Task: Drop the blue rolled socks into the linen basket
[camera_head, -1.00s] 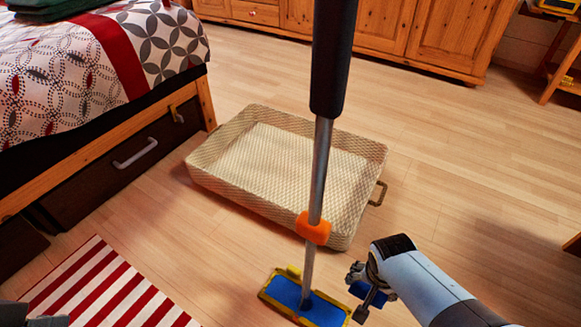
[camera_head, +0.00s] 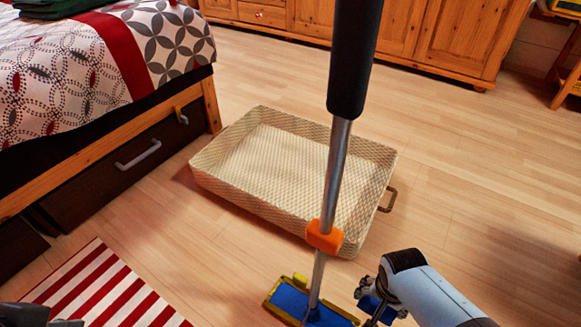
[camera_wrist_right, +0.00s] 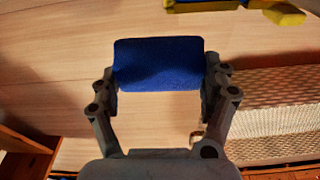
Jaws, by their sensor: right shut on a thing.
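The blue rolled socks (camera_wrist_right: 158,62) are held between the two fingers of my right gripper (camera_wrist_right: 161,84) in the right wrist view. In the head view my right gripper (camera_head: 370,296) is low right of centre, over the floor, with only a little of the blue showing. The linen basket (camera_head: 225,190), a shallow beige woven tray with side handles, lies on the floor beyond and left of this gripper. It looks empty. The basket's edge also shows at right in the right wrist view (camera_wrist_right: 265,85). Dark parts of my left gripper (camera_head: 35,316) show at the bottom left corner; its fingers are unclear.
A mop (camera_head: 330,190) with black handle and blue-and-yellow head stands upright between me and the basket, close to my right gripper. The bed (camera_head: 100,150) is at left, a striped rug (camera_head: 105,290) at lower left. A wooden cabinet (camera_head: 400,40) is behind. Floor at right is clear.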

